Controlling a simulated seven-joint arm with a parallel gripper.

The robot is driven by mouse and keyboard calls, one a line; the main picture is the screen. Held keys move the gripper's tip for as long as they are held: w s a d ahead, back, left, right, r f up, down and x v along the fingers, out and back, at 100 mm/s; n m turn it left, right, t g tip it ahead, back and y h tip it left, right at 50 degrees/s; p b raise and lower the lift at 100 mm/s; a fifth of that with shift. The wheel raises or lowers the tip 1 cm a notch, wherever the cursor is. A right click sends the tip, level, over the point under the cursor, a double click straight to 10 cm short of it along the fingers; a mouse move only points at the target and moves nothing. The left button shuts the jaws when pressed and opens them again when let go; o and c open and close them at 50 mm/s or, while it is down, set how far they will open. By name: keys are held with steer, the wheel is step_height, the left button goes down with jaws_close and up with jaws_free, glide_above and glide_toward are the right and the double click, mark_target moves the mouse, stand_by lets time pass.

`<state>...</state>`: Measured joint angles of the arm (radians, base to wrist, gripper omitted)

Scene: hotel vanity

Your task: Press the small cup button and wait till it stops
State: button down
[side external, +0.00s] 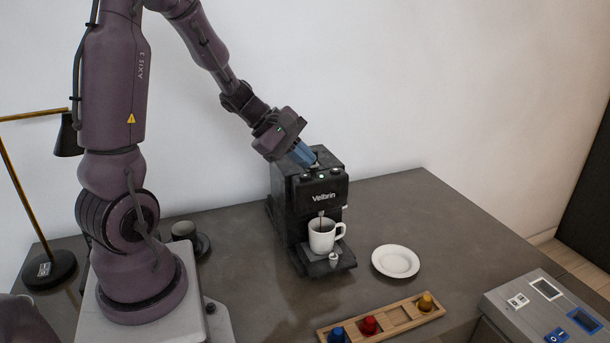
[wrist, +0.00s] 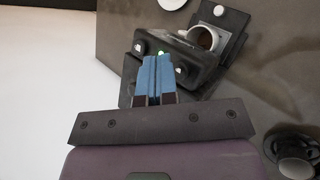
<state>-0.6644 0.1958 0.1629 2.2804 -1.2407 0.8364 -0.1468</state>
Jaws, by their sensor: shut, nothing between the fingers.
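The black coffee machine (side external: 325,197) labelled Vellbrin stands on the counter. Small round buttons are on its top front edge, with a green light (wrist: 161,53) lit near the fingertips in the wrist view. A white cup (side external: 321,235) stands on the drip tray under the spout, and a dark stream or spout end shows above it. The cup (wrist: 203,37) also shows in the wrist view. My gripper (side external: 312,160) is shut and empty, its blue fingers pointing down at the machine's top. Whether the fingertips touch a button cannot be told.
A white saucer (side external: 395,261) lies right of the machine. A wooden holder (side external: 400,318) with coloured capsules is in front. A grey box with switches (side external: 545,305) is at right. A dark cup (side external: 184,231) and a lamp (side external: 50,268) stand at left.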

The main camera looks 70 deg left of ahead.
mark_target(302, 177)
steer(key=shift+r, duration=2.45)
steer(key=shift+s+f+m, duration=0.15)
steer(key=shift+f+m, duration=0.05)
steer(key=shift+m, duration=0.2)
steer(key=s+d+r+m+g+y, duration=0.1)
steer(key=s+d+r+m+y, duration=0.1)
steer(key=s+d+m, duration=0.3)
steer(key=s+d+r+m+g+y, duration=0.1)
steer(key=s+d+r+m, duration=0.3)
steer(key=d+m, duration=0.7)
steer(key=shift+s+r+m+g+y, duration=0.35)
steer(key=shift+s+m, duration=0.75)
steer(key=shift+m, duration=1.6)
steer(key=shift+d+f, duration=0.1)
stand_by(0.8)
